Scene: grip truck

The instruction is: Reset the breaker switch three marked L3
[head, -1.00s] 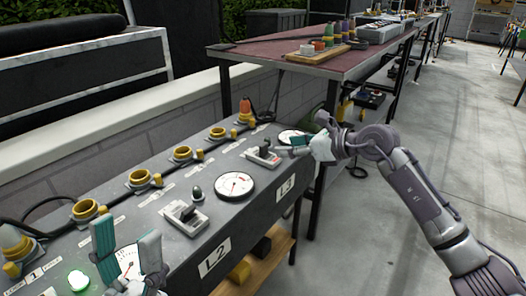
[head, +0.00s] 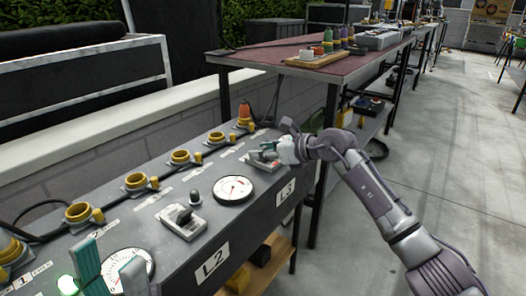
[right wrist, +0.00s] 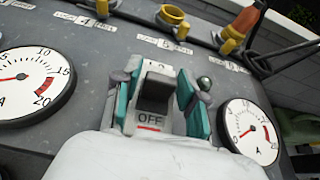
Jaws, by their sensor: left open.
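The L3 breaker switch (head: 258,165) is on the sloping grey panel above the L3 label (head: 286,192), partly hidden by my right gripper (head: 270,151). In the right wrist view its dark lever (right wrist: 155,94) stands above a plate reading OFF (right wrist: 150,118). The teal fingers of my right gripper (right wrist: 158,88) are open, one on each side of the lever. I see a small gap at the right finger; whether the left one touches cannot be told. My left gripper (head: 108,270) is open and empty at the lower left, in front of a dial.
The L2 switch (head: 183,221) and a round gauge (head: 233,189) lie left of the L3 switch. Another gauge (right wrist: 250,132) is close to the right finger. Yellow sockets (head: 181,159) line the panel's back. A table (head: 270,66) stands beyond the panel's far end.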

